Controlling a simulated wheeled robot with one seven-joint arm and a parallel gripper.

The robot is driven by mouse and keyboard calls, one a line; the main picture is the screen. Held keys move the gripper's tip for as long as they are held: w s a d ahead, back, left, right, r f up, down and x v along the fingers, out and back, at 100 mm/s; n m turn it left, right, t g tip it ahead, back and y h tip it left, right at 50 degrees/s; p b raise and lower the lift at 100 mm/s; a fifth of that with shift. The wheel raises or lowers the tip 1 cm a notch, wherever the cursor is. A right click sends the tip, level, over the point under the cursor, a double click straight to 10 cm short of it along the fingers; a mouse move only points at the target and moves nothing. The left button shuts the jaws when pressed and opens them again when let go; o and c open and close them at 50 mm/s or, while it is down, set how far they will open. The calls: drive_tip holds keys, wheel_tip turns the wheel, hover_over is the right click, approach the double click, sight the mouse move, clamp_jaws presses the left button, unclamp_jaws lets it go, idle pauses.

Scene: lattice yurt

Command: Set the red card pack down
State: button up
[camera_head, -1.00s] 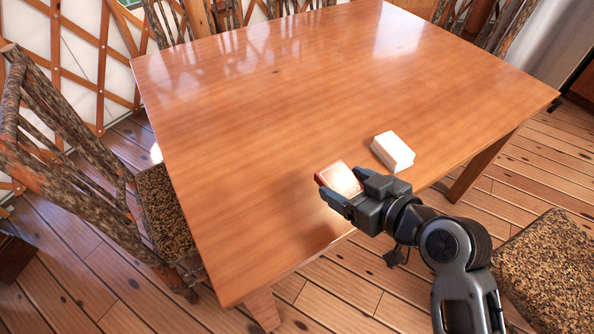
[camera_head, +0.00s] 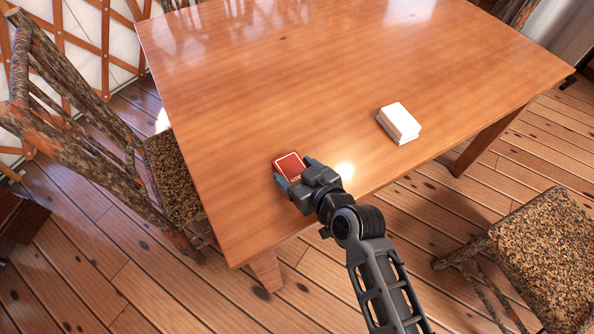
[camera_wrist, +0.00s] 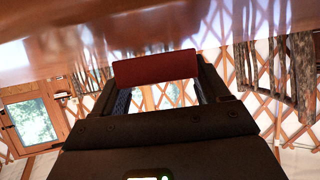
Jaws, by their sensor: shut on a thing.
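The red card pack (camera_head: 290,167) has a pale border line and is between the fingers of my gripper (camera_head: 296,170), near the table's front left part. My gripper is shut on it. In the wrist view the red pack (camera_wrist: 155,68) shows edge-on between the fingertips, close to the glossy tabletop (camera_wrist: 90,50). I cannot tell whether the pack touches the wooden table (camera_head: 270,90).
A white stack of cards (camera_head: 399,122) lies on the table to the right of my gripper. A rustic chair (camera_head: 90,130) stands at the left and a cork-like seat (camera_head: 545,245) at the lower right. The table's middle is clear.

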drive_tip(key=shift+f, duration=0.2)
drive_tip(key=o, duration=1.1)
drive_tip(key=shift+r, duration=0.2)
drive_tip(key=b+v, duration=0.1)
drive_tip(key=v, duration=1.1)
drive_tip(key=shift+s+f, duration=0.1)
